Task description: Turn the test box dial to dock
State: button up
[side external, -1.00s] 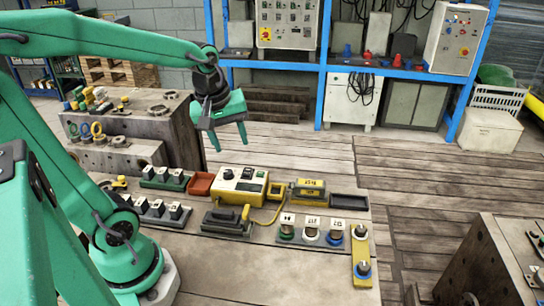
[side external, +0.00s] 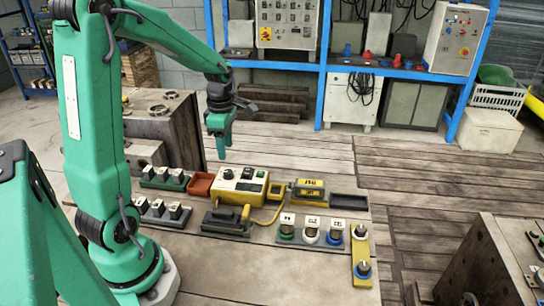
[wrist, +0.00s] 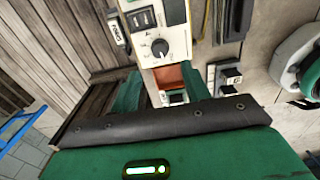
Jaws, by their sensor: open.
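The test box (side external: 240,188) is a yellow and white box on the bench, with dark controls and a small green-lit window on top. Its dial (side external: 229,174) is a round black knob near the panel's left end. In the wrist view the dial (wrist: 160,48) shows on the white panel, with marks around it and a black switch beyond. I cannot read its setting. My gripper (side external: 223,156) points down above the box's left end, apart from the dial. In the wrist view its two green fingers (wrist: 162,88) are spread with nothing between them.
A red tray (side external: 200,185) is left of the box. Switch blocks (side external: 164,179) stand further left. A yellow-handled device (side external: 226,220) and its cable lie in front; a yellow unit (side external: 308,188) and dark tray (side external: 349,202) are right. Labelled knobs (side external: 311,228) stand front right.

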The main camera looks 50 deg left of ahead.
aim_at(228, 171)
jog(key=shift+f, duration=0.15)
jog(key=shift+f, duration=3.75)
jog(key=c, duration=1)
